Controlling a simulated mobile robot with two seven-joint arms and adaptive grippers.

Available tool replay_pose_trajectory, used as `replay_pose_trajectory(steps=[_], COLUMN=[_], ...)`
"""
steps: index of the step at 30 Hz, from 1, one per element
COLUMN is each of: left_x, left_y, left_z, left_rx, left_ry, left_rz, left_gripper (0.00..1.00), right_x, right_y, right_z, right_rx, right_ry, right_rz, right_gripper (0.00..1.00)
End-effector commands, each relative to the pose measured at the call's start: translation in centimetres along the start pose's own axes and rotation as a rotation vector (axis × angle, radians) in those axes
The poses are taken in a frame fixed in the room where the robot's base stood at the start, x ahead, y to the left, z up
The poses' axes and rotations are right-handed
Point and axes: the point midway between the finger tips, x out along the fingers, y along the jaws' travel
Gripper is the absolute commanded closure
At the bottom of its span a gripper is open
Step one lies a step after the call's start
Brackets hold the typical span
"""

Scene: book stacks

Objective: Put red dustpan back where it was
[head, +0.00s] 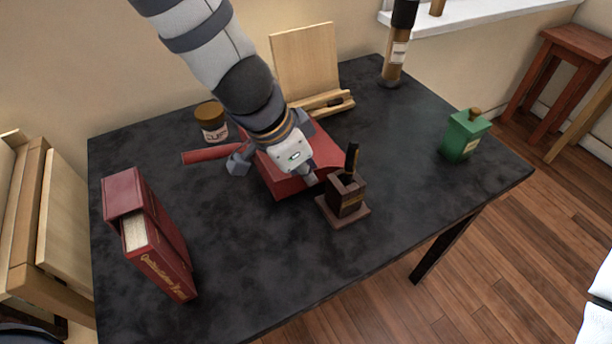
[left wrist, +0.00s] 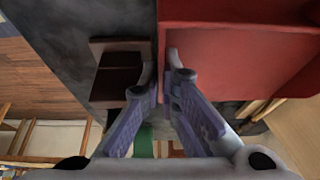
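The red dustpan (head: 322,151) is at the middle of the dark table, its handle (head: 212,154) pointing left. I cannot tell whether it rests flat or is slightly raised. My left gripper (head: 309,178) is over its right front edge and hides part of the pan. In the left wrist view the dustpan (left wrist: 235,65) fills the upper right. The fingers of my left gripper (left wrist: 163,85) are close together, one on each side of the pan's edge, and look shut on it. My right gripper is not in view.
A dark brown holder (head: 346,195) stands close to the dustpan's right front. The table's front middle is clear.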

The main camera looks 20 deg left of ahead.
Motion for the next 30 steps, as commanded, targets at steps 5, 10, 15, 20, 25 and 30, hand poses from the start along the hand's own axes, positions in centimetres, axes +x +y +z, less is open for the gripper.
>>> replay_pose_trajectory(steps=[5,10,15,20,25,30], left_x=[3.5,3.3,3.4,3.6,3.6,3.2], left_y=[0.2,0.0,0.0,0.1,0.1,0.0], left_z=[1.5,1.4,1.4,1.5,1.5,1.3], left_rx=[-0.007,0.001,0.000,-0.002,-0.001,0.000], left_ry=[-0.005,0.001,0.001,0.000,0.000,0.003], left_rz=[0.008,-0.003,-0.003,-0.002,-0.001,-0.003], left_gripper=[1.00,1.00,1.00,0.77,0.75,0.75], right_x=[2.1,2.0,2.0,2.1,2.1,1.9], right_y=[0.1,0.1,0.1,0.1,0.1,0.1], right_z=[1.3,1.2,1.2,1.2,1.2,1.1], right_rx=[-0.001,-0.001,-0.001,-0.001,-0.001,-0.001], right_ry=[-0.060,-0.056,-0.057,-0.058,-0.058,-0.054], right_rz=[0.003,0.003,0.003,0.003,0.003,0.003], right_gripper=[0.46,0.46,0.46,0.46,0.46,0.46])
